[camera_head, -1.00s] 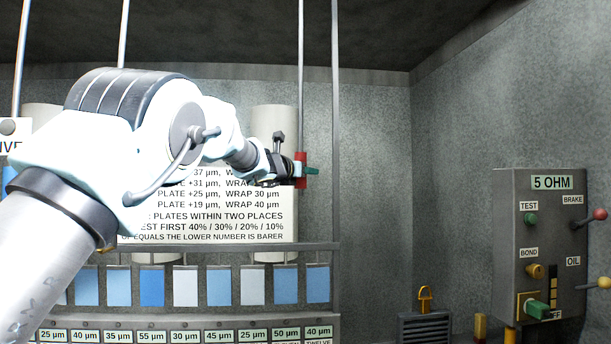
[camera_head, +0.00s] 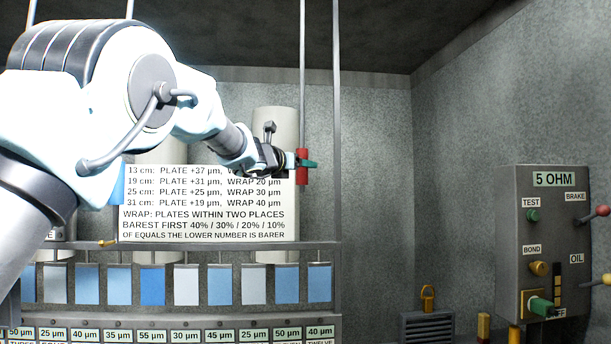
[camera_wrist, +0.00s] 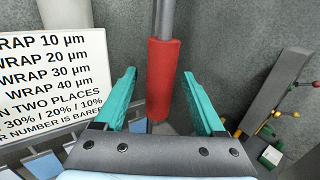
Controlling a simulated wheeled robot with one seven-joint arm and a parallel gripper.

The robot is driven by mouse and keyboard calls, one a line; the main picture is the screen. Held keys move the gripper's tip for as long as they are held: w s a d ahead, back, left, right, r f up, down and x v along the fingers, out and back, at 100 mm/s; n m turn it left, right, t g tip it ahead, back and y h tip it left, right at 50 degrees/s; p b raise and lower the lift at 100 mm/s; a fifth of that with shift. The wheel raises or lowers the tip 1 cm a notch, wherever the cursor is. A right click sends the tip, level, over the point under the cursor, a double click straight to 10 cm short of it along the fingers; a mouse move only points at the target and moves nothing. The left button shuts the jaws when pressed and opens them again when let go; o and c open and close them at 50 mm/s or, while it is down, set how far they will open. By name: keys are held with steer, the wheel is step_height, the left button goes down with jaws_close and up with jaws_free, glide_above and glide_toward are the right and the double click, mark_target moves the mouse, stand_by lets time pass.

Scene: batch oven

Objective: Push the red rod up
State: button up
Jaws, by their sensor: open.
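The red rod (camera_head: 302,167) is a red sleeve on a thin vertical grey pole, in front of the back wall in the head view. In the wrist view the red rod (camera_wrist: 162,80) stands upright between my two green fingers. My gripper (camera_head: 306,163) is at the upper part of the sleeve in the head view. In the wrist view my gripper (camera_wrist: 162,92) is open, with a gap between each finger and the red sleeve.
A white sign (camera_head: 205,203) stands left of the pole. A rail with hanging blue and white plates (camera_head: 152,285) runs below. A second grey pole (camera_head: 337,120) stands close on the right. A control box (camera_head: 545,240) with levers is on the right wall.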

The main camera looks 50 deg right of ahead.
steer(key=b+v, duration=0.2)
steer(key=v, duration=0.4)
steer(key=shift+a, duration=0.25)
